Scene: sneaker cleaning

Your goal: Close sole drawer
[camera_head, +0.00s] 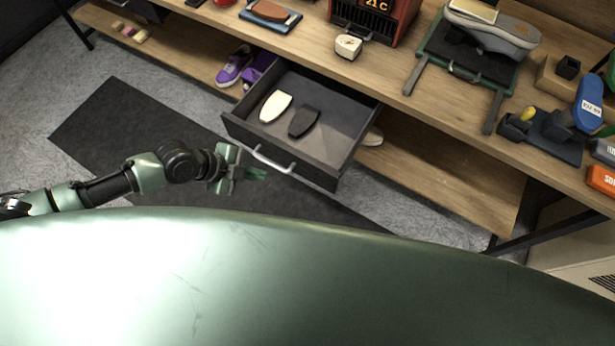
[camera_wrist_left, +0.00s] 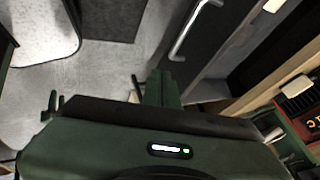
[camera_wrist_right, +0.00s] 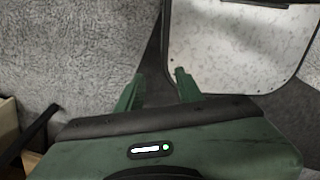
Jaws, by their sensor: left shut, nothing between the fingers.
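The dark grey drawer (camera_head: 338,150) under the workbench is pulled out. A cream sole (camera_head: 275,106) and a dark sole (camera_head: 303,121) lie inside it. Its light metal handle (camera_head: 273,163) runs along the front face, and the handle also shows in the left wrist view (camera_wrist_left: 190,32). My left gripper (camera_head: 262,174) is in front of the drawer, close to the handle; I cannot tell whether it touches. Its fingers (camera_wrist_left: 164,82) are together and empty. My right gripper (camera_wrist_right: 158,84) shows only in the right wrist view, with its fingers apart and nothing between them, above the grey floor.
The wooden workbench (camera_head: 400,108) carries a red machine (camera_head: 375,18), a white block (camera_head: 348,46) and a grey shoe on a stand (camera_head: 492,30). Purple sneakers (camera_head: 235,68) stand on the lower shelf, left of the drawer. A dark mat (camera_head: 120,122) covers the floor before the bench.

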